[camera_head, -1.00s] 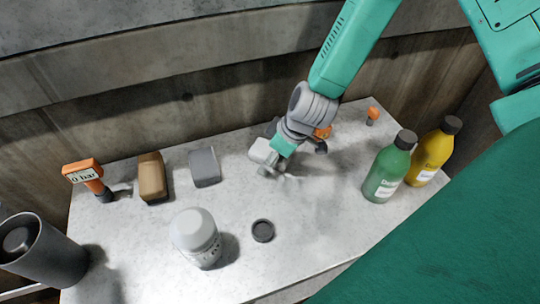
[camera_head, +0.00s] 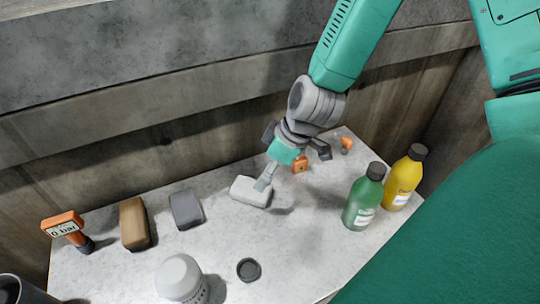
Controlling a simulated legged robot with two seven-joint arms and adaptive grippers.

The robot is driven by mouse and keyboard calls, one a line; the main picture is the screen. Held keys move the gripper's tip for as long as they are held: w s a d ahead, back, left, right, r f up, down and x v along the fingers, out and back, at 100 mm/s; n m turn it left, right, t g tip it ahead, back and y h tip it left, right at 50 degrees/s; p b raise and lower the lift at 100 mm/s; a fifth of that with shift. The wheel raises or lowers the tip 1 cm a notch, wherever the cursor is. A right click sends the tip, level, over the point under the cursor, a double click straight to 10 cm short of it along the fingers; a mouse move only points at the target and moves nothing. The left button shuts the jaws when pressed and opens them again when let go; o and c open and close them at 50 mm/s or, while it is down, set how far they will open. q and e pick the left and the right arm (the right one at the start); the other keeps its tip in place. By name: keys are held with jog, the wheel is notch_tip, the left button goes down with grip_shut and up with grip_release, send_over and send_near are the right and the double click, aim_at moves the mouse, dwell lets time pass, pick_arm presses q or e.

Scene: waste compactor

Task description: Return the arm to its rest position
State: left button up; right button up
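One teal arm comes in from the top, right of the middle, with grey wrist joints. Its gripper (camera_head: 296,145) is above the back of the table; I take it as my right one. Dark finger parts spread to either side of a teal block at its end. A light grey piece (camera_head: 249,191) with a short stem is just below it. I cannot tell whether the stem touches the gripper or whether the gripper holds anything. My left gripper is not in view.
Small orange items (camera_head: 346,144) sit at the back. A concrete wall rises behind.

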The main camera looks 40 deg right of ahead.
jog(key=shift+s+d+r, duration=0.1)
jog(key=shift+s+r, duration=0.1)
jog(key=shift+r, duration=0.35)
jog(key=shift+d+f, duration=0.1)
jog(key=shift+d, duration=0.1)
